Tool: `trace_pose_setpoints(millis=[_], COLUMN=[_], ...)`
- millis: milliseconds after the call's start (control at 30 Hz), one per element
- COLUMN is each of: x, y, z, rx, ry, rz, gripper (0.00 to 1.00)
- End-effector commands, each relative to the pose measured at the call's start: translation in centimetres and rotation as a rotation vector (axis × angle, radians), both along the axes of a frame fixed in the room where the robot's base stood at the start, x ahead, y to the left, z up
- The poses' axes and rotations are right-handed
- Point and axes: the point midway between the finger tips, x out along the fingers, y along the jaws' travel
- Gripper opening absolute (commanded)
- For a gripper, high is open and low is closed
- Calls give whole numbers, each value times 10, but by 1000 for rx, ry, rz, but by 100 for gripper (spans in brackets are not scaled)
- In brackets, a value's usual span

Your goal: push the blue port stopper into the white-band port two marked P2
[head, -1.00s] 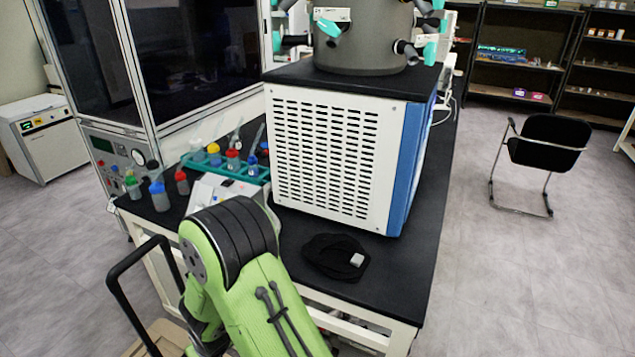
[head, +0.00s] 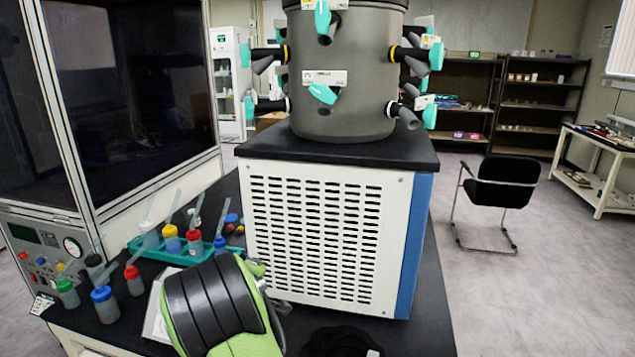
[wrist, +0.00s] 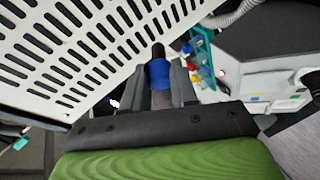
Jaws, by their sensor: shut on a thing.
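In the wrist view my gripper (wrist: 158,88) is shut on the blue port stopper (wrist: 159,74), which has a blue band, a dark tip and a grey body between the fingers. The slotted white panel is close beside it. In the head view my gripper and the stopper are hidden behind my green and black arm. The grey drum (head: 345,75) on top of the dryer carries several ports. A front port (head: 336,92) with a teal handle sits beneath a white label (head: 325,78), whose mark is too small to read surely. White-band ports show low on the left and right (head: 391,108).
The white dryer cabinet (head: 315,235) stands on the black bench. A teal rack (head: 180,252) with several bottles is at its left, with loose bottles (head: 104,304) in front. A black cloth-like item (head: 340,343) lies at the front. A chair (head: 505,185) stands right, on open floor.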

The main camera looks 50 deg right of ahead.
Motion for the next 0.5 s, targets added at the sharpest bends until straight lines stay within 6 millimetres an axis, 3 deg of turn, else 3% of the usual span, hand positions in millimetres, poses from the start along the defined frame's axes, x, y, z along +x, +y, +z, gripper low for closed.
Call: trace_pose_setpoints(millis=[200, 500], x=[-11, -27], y=[-29, -56], z=[35, 82], rx=[-270, -547], ry=[-106, -237], rz=[68, 131], gripper=[0, 0])
